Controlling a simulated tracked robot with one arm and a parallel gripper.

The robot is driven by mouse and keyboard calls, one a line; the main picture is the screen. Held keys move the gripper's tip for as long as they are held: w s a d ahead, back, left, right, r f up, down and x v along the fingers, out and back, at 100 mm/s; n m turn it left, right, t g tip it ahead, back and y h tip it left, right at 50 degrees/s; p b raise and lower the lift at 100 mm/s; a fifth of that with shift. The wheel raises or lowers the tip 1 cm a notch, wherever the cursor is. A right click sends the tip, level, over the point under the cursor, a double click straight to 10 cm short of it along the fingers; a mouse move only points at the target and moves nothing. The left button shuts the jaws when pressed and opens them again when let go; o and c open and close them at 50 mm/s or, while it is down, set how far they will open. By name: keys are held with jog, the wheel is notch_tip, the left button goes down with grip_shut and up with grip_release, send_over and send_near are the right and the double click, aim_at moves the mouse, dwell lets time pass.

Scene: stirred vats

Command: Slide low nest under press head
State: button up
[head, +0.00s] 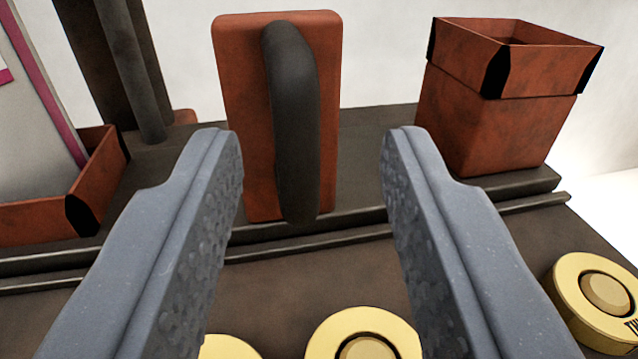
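My gripper (312,140) is open and empty, one finger on each side of an upright dark handle (292,110), with a gap on both sides. The handle is fixed to a red upright plate (240,110) on a dark slide (370,130). A low red tray with black corners, seemingly the low nest (40,218), sits at the left end of the slide. A taller red box (495,125) with a wider rim stands at the right end. No press head can be made out clearly; a dark column (85,50) and rod (128,70) rise behind the tray.
A pale panel with a magenta edge (40,110) stands in or behind the tray; I cannot tell which. Dark rails (310,246) run along the front of the slide. Yellow round buttons (598,300) are on the near surface, some below my fingers (365,335).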

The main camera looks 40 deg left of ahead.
jog(key=v, duration=0.8)
jog(key=shift+w, duration=0.1)
